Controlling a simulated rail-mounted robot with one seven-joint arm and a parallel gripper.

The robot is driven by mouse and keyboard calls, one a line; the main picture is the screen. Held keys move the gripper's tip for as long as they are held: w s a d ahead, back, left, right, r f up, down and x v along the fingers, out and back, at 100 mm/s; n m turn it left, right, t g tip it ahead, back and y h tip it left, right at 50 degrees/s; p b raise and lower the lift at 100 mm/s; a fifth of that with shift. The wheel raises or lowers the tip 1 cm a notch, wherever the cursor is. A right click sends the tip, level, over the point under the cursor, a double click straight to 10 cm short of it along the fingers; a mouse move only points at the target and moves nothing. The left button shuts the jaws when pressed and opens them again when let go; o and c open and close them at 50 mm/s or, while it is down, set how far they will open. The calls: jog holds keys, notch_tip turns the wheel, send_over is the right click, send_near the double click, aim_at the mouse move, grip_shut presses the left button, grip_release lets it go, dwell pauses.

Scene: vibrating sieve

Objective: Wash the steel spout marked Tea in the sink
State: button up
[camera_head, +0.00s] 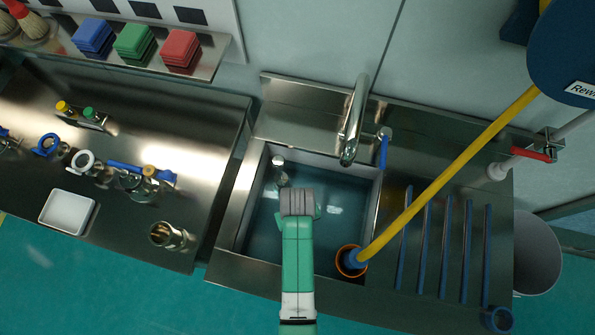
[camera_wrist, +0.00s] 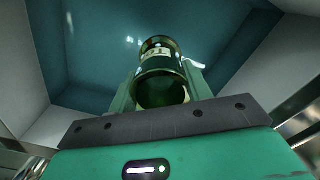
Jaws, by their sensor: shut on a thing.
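The steel sink basin (camera_head: 245,205) holds blue-green water (camera_head: 335,205). My gripper (camera_wrist: 162,72) reaches down into or over the basin; in the head view its fingers are hidden beneath my wrist. In the wrist view it is shut on a round, hollow metal spout (camera_wrist: 163,92), its open end facing the camera. A pale label with dark marks shows inside or on the spout, too small to read surely. The water shows around it in the wrist view; I cannot tell whether the spout touches it. The curved tap (camera_head: 354,118) stands at the basin's back right.
A yellow hose (camera_head: 440,175) ends at an orange-rimmed ring (camera_head: 350,262) by the basin's front right corner. Blue ribs (camera_head: 445,245) line the drainboard. The left bench (camera_head: 130,230) carries fittings and a white tray (camera_head: 68,211).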

jog(key=shift+f+b, duration=2.05)
jog(key=shift+f, duration=1.55)
jog(key=shift+d, duration=0.1)
jog(key=shift+w+d, duration=0.1)
jog(key=shift+d, duration=0.7)
jog(key=shift+a, duration=0.15)
jog(key=shift+a+p, duration=0.5)
jog(key=shift+a, duration=0.25)
